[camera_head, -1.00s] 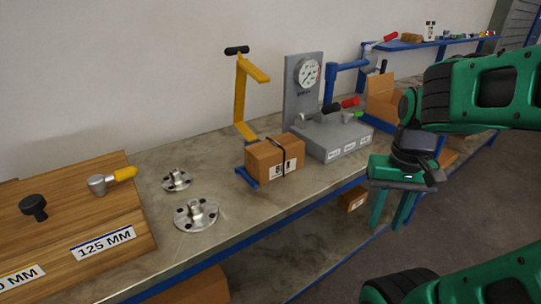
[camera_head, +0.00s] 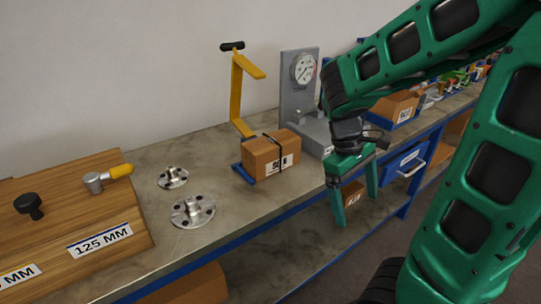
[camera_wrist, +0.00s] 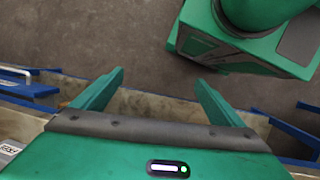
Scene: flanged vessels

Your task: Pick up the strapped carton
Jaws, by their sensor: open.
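The strapped carton (camera_head: 270,153) is a small brown box with a dark strap around it and a white label on its front. In the head view it sits on the bench, on the blue foot of a yellow-armed stand. My gripper (camera_head: 356,212) is open and empty, pointing down to the right of the carton, in front of the bench edge. In the wrist view the two fingers of my gripper (camera_wrist: 160,88) are spread apart with nothing between them. The carton does not show in the wrist view.
The yellow stand (camera_head: 238,95) rises behind the carton. A grey gauge unit (camera_head: 301,95) stands to its right. Two metal flanges (camera_head: 193,211) lie to the left, beside a wooden board (camera_head: 100,262). The bench front between flanges and carton is clear.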

